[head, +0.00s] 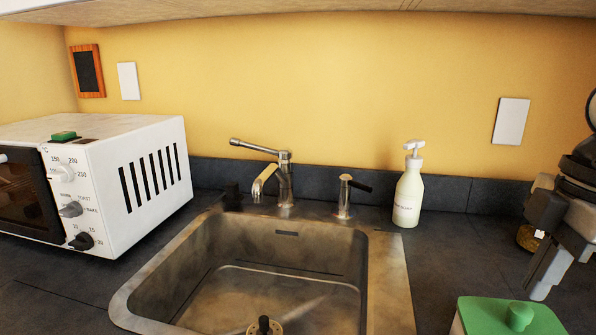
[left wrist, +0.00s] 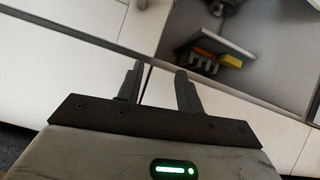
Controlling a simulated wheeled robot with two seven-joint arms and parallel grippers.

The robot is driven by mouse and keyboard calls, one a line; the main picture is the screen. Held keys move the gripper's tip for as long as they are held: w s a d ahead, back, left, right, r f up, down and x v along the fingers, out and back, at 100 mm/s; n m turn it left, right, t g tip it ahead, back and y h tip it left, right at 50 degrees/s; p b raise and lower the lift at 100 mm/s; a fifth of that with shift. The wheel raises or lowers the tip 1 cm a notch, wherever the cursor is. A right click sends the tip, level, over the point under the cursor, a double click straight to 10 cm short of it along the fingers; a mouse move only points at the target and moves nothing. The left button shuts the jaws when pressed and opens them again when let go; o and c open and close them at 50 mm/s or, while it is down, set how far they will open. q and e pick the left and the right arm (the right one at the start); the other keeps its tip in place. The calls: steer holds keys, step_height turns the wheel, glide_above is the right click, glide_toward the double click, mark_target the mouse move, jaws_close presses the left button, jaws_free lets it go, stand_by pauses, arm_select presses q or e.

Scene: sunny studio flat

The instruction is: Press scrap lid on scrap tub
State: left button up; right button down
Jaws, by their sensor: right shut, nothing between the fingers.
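The green scrap lid (head: 508,317) with its round knob lies over the scrap tub at the bottom right of the head view. Only a thin pale strip of the tub (head: 457,326) shows at the lid's left edge, and the picture's lower edge cuts off the rest. I cannot tell whether the lid is fully seated. My right gripper (head: 547,274) is shut and empty, pointing down above and just behind the right part of the lid, apart from it. My left gripper (left wrist: 160,78) shows only in the left wrist view, its fingers apart with nothing between them.
A steel sink (head: 390,270) with a tap (head: 285,180) fills the middle. A soap bottle (head: 408,190) stands behind its right corner. A white toaster oven (head: 150,185) is at left. A jar (head: 528,238) stands behind my right gripper. White cabinet fronts (left wrist: 60,65) face my left gripper.

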step_height(320, 180, up, 7)
steer(key=p, duration=0.4)
steer(key=shift+f, duration=0.15)
stand_by(0.4)
